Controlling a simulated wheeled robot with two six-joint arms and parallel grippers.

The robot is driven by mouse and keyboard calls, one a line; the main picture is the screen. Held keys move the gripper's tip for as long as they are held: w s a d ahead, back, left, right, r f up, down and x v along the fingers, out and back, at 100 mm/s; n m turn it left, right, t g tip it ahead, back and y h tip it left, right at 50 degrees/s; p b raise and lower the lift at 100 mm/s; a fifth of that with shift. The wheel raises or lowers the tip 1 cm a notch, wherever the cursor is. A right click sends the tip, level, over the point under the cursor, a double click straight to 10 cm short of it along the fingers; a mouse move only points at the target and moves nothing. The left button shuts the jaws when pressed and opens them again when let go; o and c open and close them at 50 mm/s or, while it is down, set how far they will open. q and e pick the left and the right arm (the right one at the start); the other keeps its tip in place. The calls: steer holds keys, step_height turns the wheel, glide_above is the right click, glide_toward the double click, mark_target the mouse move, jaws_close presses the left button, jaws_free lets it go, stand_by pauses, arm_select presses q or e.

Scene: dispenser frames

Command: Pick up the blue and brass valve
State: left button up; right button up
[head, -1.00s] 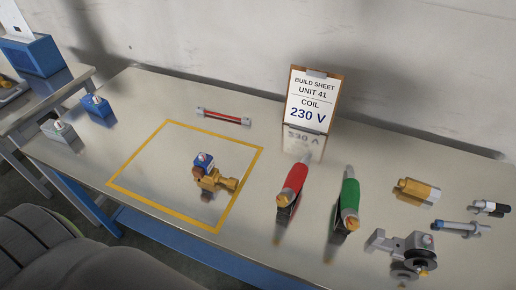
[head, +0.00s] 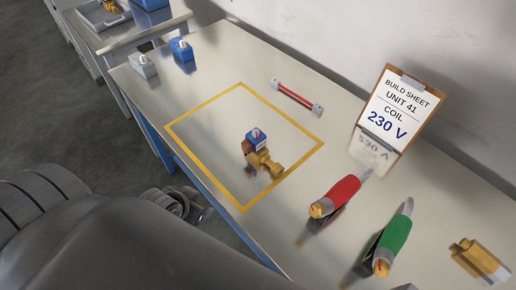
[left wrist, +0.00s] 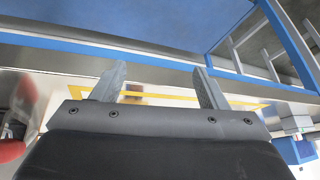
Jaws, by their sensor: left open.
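The blue and brass valve (head: 262,160) sits on the metal bench inside a yellow outlined square (head: 213,184). In the head view my grey arm fills the lower left, short of the valve. My right gripper is not in view.
A red-handled tool (head: 335,196) and a green-handled tool (head: 393,240) lie right of the square. A red bar (head: 297,97) lies behind it. Grey (head: 143,65) and blue (head: 181,50) blocks stand far left. A build sheet (head: 396,112) reads 230 V. The bench between is clear.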

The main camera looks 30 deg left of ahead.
mark_target(245, 145)
arm_select(q)
steer(key=w+r+m+t+h, duration=0.3)
steer(key=w+r+t+h, duration=0.3)
steer(key=w+r, duration=0.4)
steer(key=shift+t+y, duration=0.3)
steer(key=shift+t, duration=0.1)
steer(key=x, duration=0.6)
steer(key=d+p+x, duration=0.1)
steer(key=x, duration=0.3)
steer(key=shift+s+r, duration=0.1)
steer(key=shift+s, duration=0.05)
steer(key=shift+w+d+p, duration=0.15)
steer(key=shift+w+p, duration=0.15)
steer(key=shift+w, duration=0.1)
steer(key=shift+p+x, duration=0.65)
steer(key=shift+x, duration=1.6)
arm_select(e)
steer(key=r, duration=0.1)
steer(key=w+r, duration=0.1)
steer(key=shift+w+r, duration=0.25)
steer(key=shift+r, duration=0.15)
arm_select(q)
steer(key=shift+s, duration=0.1)
steer(key=c, duration=1.4)
steer(key=shift+c, duration=0.3)
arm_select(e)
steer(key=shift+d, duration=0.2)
